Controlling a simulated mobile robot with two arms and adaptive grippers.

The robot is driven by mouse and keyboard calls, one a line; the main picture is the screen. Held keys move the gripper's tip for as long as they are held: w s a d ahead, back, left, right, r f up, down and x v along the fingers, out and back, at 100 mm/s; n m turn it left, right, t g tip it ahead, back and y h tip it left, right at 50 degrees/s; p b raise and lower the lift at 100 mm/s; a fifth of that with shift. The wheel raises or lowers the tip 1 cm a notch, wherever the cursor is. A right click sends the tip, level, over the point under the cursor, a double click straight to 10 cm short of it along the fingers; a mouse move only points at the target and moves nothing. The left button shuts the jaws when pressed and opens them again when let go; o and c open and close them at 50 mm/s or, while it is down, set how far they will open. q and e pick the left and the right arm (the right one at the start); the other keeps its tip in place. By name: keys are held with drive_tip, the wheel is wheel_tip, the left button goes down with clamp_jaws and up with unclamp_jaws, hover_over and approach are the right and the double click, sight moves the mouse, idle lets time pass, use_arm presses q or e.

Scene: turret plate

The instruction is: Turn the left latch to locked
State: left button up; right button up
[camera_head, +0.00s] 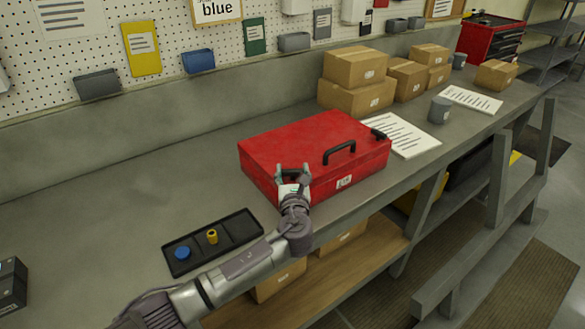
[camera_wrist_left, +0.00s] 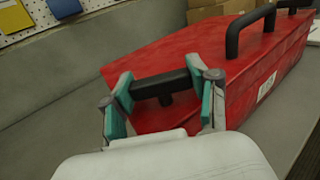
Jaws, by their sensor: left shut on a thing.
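A red case (camera_head: 300,147) with a black carrying handle (camera_head: 339,152) lies closed on the grey workbench. My left gripper (camera_head: 292,172) is at the left part of the case's front edge. In the left wrist view, its teal-padded fingers (camera_wrist_left: 162,95) stand on either side of a black T-shaped latch (camera_wrist_left: 160,84) and are shut on it. The latch bar runs from finger to finger, roughly along the front edge. The case's handle also shows in the left wrist view (camera_wrist_left: 265,28), to the right of the latch. My right gripper is not in view.
A black tray (camera_head: 236,231) with a blue round piece (camera_head: 182,253) and a yellow piece (camera_head: 212,236) lies left of my left arm. Papers (camera_head: 405,136), a grey cup (camera_head: 440,109) and several cardboard boxes (camera_head: 356,97) stand behind and right of the case.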

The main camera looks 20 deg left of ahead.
use_arm(q)
drive_tip(key=n+g+y, duration=0.1)
drive_tip(key=y, duration=0.1)
drive_tip(key=n+g+y, duration=0.1)
drive_tip(key=y, duration=0.1)
drive_tip(key=shift+d+f+n+b, duration=0.15)
drive_tip(key=shift+n+b, duration=0.2)
drive_tip(key=shift+n, duration=0.05)
drive_tip(key=shift+n+g+y+b, duration=1.05)
drive_tip(key=shift+n+g+y, duration=0.75)
drive_tip(key=shift+y, duration=0.3)
drive_tip(key=shift+g, duration=0.3)
drive_tip(key=o, duration=1.2)
drive_tip(key=shift+c, duration=0.2)
drive_tip(key=v, duration=1.1)
drive_tip(key=shift+s+d, duration=0.3)
